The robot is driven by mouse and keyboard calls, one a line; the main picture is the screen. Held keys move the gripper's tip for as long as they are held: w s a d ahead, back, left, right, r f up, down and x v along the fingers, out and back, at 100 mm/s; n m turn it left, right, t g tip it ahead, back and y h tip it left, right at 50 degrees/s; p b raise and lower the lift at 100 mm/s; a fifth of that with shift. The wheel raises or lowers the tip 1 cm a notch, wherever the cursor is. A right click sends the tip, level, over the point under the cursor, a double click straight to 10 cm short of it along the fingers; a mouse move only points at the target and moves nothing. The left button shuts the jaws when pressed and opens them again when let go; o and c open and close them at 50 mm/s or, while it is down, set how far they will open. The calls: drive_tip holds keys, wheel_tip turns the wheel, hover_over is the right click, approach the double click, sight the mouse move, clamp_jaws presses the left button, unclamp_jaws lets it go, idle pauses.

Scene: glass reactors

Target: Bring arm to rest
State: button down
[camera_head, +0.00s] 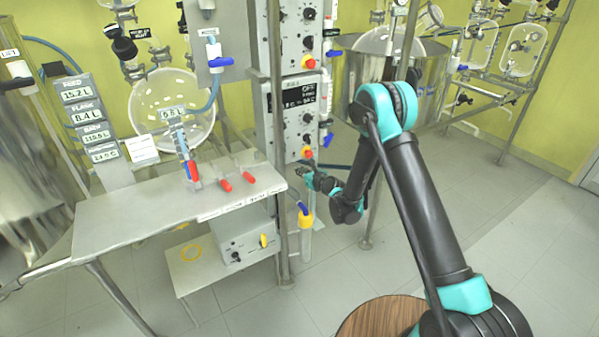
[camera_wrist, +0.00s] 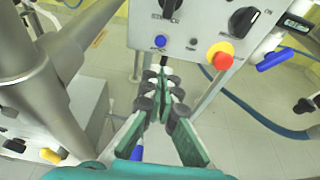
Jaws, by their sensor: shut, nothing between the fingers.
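My gripper (camera_head: 304,172) is at the end of my bent black-and-teal arm in the head view. It is beside the lower end of the grey control panel and right of the table's edge. In the wrist view my gripper (camera_wrist: 161,72) is shut and empty, with its fingertips close together. The fingertips point towards the space below the control panel (camera_wrist: 190,25); whether they touch anything there I cannot tell.
The control panel (camera_head: 283,121) carries knobs and a red-and-yellow button (camera_wrist: 220,57). A steel table (camera_head: 130,205) with red-handled parts stands left. A yellow-topped tube (camera_head: 306,240) hangs below my gripper. A steel vessel (camera_head: 425,75) stands behind. Floor is clear at right.

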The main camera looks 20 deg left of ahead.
idle(0.3)
drive_tip(key=s+d+r+n+g+h, duration=0.15)
drive_tip(key=d+r+n, duration=0.3)
drive_tip(key=d, duration=0.45)
drive_tip(key=s+d+r+n+h, duration=0.25)
drive_tip(key=d+r+n, duration=0.2)
drive_tip(key=d, duration=0.35)
drive_tip(key=s+d+r+n+h, duration=0.1)
drive_tip(key=s+d+r+n, duration=0.3)
drive_tip(key=d, duration=0.5)
drive_tip(key=s+d+f+n+g+h, duration=0.1)
drive_tip(key=s+d+n+g+h, duration=0.3)
drive_tip(key=s+d+n, duration=0.9)
drive_tip(key=s+d+h, duration=0.2)
drive_tip(key=s+d, duration=0.9)
drive_tip(key=s, duration=0.3)
drive_tip(key=shift+s+d+f, duration=0.2)
drive_tip(key=shift+s, duration=0.05)
drive_tip(key=c, duration=2.2)
unclamp_jaws()
